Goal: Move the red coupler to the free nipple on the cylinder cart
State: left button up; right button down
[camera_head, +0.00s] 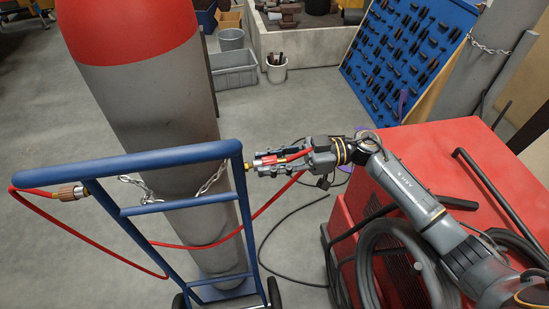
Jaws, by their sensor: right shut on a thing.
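The cylinder cart (152,161) has a blue tube frame and carries a tall grey cylinder (150,100) with a red top, held by a chain. My right gripper (262,162) is shut on the red coupler (268,160), right beside the cart's right upright. A small brass end (247,167) shows between the coupler and the upright; I cannot tell whether they are joined. A red hose (276,203) runs from near the gripper behind the cart. A brownish fitting with a brass end (68,193) sits at the cart's left side, with red hose on it. My left gripper is out of view.
A red machine (440,165) with thick grey hoses stands at the right, under my right arm. A dark cable (265,245) lies on the floor. A blue tool board (405,60), a grey crate (235,70) and buckets stand behind. Open floor lies left of the cart.

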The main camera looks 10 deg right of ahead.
jog(key=shift+a+r+p, duration=0.1)
jog(key=shift+a+p, duration=0.35)
dwell(0.3)
jog(key=c, duration=1)
grip_release()
jog(key=shift+a, duration=0.15)
jog(key=shift+o, duration=0.2)
